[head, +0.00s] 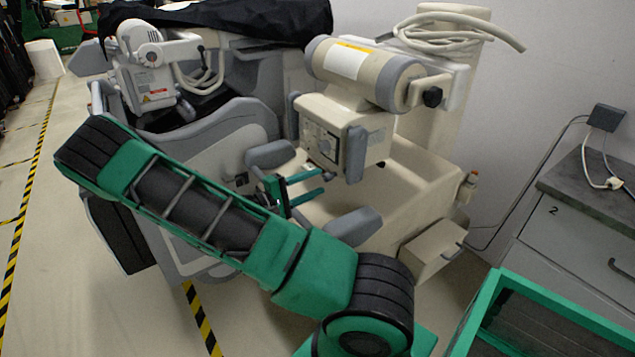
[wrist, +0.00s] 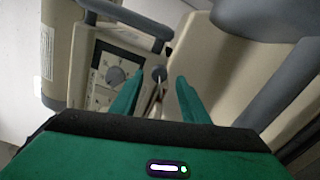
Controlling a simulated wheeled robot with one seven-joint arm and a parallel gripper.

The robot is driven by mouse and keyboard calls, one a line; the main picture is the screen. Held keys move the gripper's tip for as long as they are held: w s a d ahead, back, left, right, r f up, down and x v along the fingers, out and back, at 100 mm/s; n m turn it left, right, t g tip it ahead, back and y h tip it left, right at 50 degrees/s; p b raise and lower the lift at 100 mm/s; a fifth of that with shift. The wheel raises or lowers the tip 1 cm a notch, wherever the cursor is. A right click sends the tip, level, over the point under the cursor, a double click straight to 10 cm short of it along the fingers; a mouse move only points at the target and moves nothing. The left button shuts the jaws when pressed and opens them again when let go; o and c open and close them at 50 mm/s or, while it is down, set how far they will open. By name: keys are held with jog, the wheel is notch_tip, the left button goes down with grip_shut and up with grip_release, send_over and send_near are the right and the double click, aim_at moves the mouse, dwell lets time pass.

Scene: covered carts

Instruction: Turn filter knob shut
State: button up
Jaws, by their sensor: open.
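My gripper (head: 305,187) is in front of the lower part of the beige box-shaped head (head: 372,122) of a covered cart machine. In the wrist view my gripper (wrist: 159,76) is open, with nothing between its two green fingers. A small round grey knob (wrist: 158,73) shows beyond and between the fingertips, apparently not touched. A larger grey round knob (wrist: 115,75) sits on the marked panel (wrist: 101,92), left of the left finger. The panel (head: 321,143) is seen at an angle in the head view. I cannot tell which knob is the filter knob.
A grey handle bar (head: 355,154) stands along the box's edge. Grey pads (head: 271,154) and (head: 353,226) lie near my gripper. A drawer cabinet (head: 580,230) stands at right.

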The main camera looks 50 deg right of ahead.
jog(key=v, duration=0.8)
jog(key=shift+d+f, duration=0.1)
jog(key=s+m+y, duration=0.1)
jog(key=s+d+m+g+y, duration=0.1)
jog(key=s+y, duration=0.1)
jog(key=s+g+y, duration=0.1)
jog(key=s, duration=0.1)
jog(key=shift+d+r+m+y, duration=0.3)
jog(key=shift+d+r+m, duration=0.05)
jog(key=shift+r+m, duration=0.05)
jog(key=s+a+r+m+t+y, duration=0.2)
jog(key=s+a+r+y, duration=0.3)
jog(key=s, duration=0.4)
jog(key=s+a+r+m+t+y, duration=0.1)
jog(key=s+a+r+t+y, duration=0.3)
jog(key=s+a+r+y, duration=0.2)
jog(key=shift+s+a+r+m+y, duration=0.2)
jog(key=shift+s+r+m+y, duration=0.3)
jog(key=shift+s+y, duration=0.8)
jog(key=shift+s+r, duration=0.1)
jog(key=shift+s, duration=0.1)
